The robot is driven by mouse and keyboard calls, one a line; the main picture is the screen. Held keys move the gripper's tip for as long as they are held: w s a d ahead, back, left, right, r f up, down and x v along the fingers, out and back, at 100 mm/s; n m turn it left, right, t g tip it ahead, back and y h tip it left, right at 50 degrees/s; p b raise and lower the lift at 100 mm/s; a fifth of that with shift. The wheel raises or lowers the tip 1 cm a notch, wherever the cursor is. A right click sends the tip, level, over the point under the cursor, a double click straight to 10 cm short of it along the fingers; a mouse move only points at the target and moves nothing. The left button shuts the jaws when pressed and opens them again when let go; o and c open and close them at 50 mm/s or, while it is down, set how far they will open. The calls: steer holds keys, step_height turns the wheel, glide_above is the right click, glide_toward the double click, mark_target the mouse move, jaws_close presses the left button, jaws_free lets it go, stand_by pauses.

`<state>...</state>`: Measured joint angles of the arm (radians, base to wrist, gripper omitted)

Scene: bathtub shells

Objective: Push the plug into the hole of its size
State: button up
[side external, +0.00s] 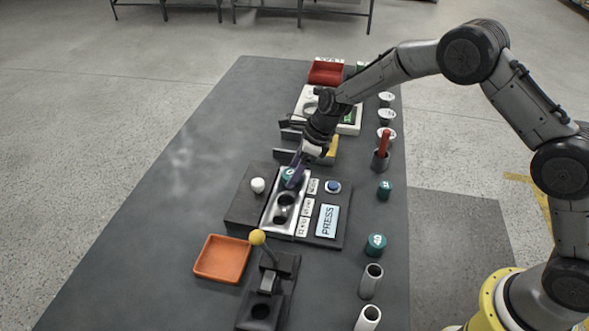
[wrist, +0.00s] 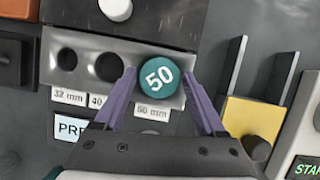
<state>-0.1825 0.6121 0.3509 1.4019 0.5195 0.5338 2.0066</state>
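The teal plug marked 50 (wrist: 159,76) is at the right end of the metal hole plate (wrist: 85,45), over or in the hole position labelled 50 mm (wrist: 152,112). The plug also shows in the side view (side external: 288,178). My gripper (wrist: 159,72) has its purple fingers on both sides of the plug, with the tips against its sides. The plug covers its hole, so how deep it sits cannot be told. The 32 mm hole (wrist: 67,59) and the 40 mm hole (wrist: 109,66) are empty.
Two other teal plugs, a larger (side external: 375,244) and a smaller (side external: 384,190), stand at the table's right. A yellow-knobbed lever (side external: 257,238), an orange tray (side external: 221,258), a white knob (side external: 258,185) and a blue button (side external: 333,186) are near. The table's left side is clear.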

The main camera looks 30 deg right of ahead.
steer(key=shift+o, duration=1)
steer(key=s+d+r+n, duration=0.3)
steer(key=s+r, duration=0.2)
steer(key=r, duration=0.4)
steer(key=s+d+r+n, duration=0.2)
steer(key=s+d+r, duration=0.2)
steer(key=r, duration=0.6)
steer(key=s+d+r+n+t+h, duration=0.1)
steer(key=s+d+r+n, duration=0.1)
steer(key=s+r+n, duration=0.3)
steer(key=s+d+n+t+h, duration=0.1)
steer(key=s+d+n, duration=0.15)
steer(key=s, duration=0.35)
steer(key=s+d+n, duration=0.2)
steer(key=s+n, duration=0.4)
steer(key=s, duration=0.3)
steer(key=s+d+f+n+h, duration=0.1)
steer(key=s+d+n, duration=0.1)
steer(key=s+n, duration=0.5)
steer(key=shift+s+t+h, duration=0.3)
steer(key=shift+s+t, duration=0.1)
steer(key=shift+s, duration=0.55)
